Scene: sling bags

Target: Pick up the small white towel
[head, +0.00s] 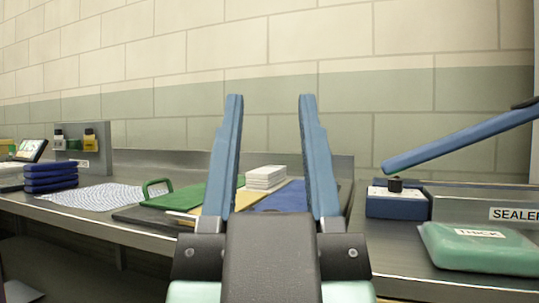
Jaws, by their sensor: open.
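A small white towel (266,177), folded in a stack of several layers, lies on the counter straight ahead, between my fingers as seen in the head view. My gripper (270,98) is open and empty. Its two blue fingers point up and stand well apart, nearer to me than the towel. The gripper's dark body hides the counter in front of the towel. What lies right under the towel is partly hidden.
The metal counter (118,225) carries stacked blue cloths (50,178), a patterned sheet (95,196) and green (180,198), yellow (217,200) and blue (283,198) flat pieces. Right are a blue-armed sealer (397,203) and a green pack labelled THICK (482,250). A wall stands behind.

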